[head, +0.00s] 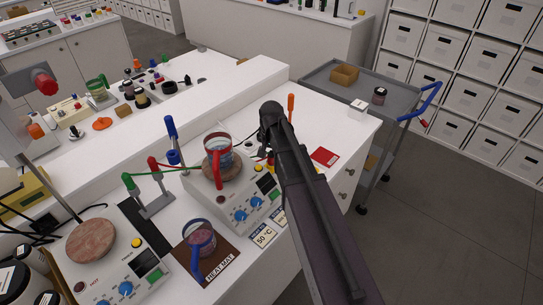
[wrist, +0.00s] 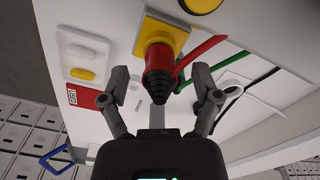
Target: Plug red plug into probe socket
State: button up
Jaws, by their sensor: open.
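The red plug (wrist: 160,58), with a black ribbed sleeve at its near end, stands against a yellow square piece (wrist: 154,40) in the wrist view. I cannot tell whether it is seated in that piece. My gripper (wrist: 168,92) is open, with one finger on each side of the plug and gaps between. In the head view my gripper (head: 266,150) is beyond the hotplate, and my arm hides most of the plug area.
A hotplate (head: 255,207) holds a beaker (head: 217,150) with a red handle. Green and red leads run from a stand (head: 152,200) across it. A second beaker (head: 200,238) stands on the brown heat mat. A red card (head: 325,157) lies on clear bench at the right.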

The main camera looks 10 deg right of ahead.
aim_at(271, 154)
jog(key=shift+r+p, duration=3.7)
jog(key=shift+r, duration=0.2)
jog(key=s+f+n+b, duration=0.2)
jog(key=s+f+b, duration=0.1)
jog(key=s, duration=0.5)
jog(key=s+d+f+n+b, duration=0.1)
jog(key=s+f+n+b, duration=0.2)
jog(key=s, duration=0.5)
jog(key=shift+f+n+b, duration=0.3)
